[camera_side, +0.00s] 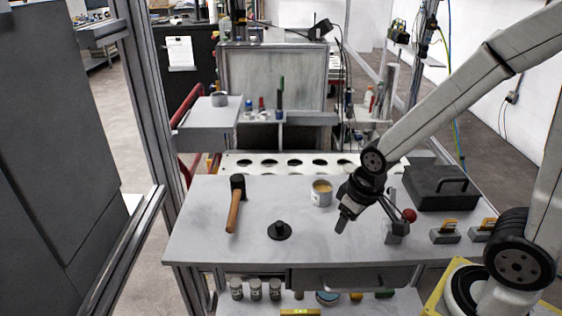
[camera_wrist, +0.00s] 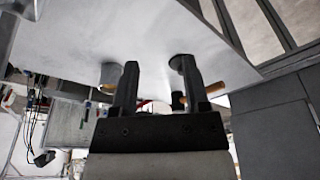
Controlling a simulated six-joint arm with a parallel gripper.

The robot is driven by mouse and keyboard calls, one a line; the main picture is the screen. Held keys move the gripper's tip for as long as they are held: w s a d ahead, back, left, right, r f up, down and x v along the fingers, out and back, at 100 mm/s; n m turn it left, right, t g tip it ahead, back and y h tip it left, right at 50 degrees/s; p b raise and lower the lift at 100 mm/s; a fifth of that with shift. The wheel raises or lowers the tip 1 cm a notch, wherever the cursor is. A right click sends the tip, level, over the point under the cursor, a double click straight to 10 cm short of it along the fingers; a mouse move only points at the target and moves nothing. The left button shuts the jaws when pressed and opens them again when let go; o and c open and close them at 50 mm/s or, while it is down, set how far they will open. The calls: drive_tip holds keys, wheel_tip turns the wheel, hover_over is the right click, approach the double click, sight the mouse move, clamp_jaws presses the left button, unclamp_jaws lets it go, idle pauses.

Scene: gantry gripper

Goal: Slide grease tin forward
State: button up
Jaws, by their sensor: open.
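The grease tin (camera_side: 321,196) is a small grey can with a yellowish top, standing upright on the grey workbench (camera_side: 195,225) towards the back middle. My gripper (camera_side: 342,224) is above the bench, just to the right and nearer the camera than the tin, pointing down. In the wrist view my gripper (camera_wrist: 159,64) has its two dark fingers apart with nothing between them. The tin (camera_wrist: 109,74) shows there beside the left finger, partly hidden by it. I cannot tell whether they touch.
A mallet (camera_side: 234,210) lies left of the tin, and a black round-based part (camera_side: 279,231) stands in front. A red-knobbed fixture (camera_side: 396,228) and a black case (camera_side: 441,189) are on the right. A white rack with holes (camera_side: 262,163) runs behind.

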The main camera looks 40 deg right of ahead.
drive_tip(key=c, duration=0.6)
drive_tip(key=shift+w+d+r, duration=0.1)
drive_tip(key=shift+w, duration=0.2)
clamp_jaws()
drive_tip(key=w+d+m+g, duration=0.2)
drive_tip(key=w+d+m, duration=0.7)
drive_tip(key=w+d, duration=1)
drive_tip(key=w, duration=0.3)
drive_tip(key=shift+d+f+g, duration=0.15)
drive_tip(key=shift+f+g, duration=0.15)
drive_tip(key=shift+f, duration=0.05)
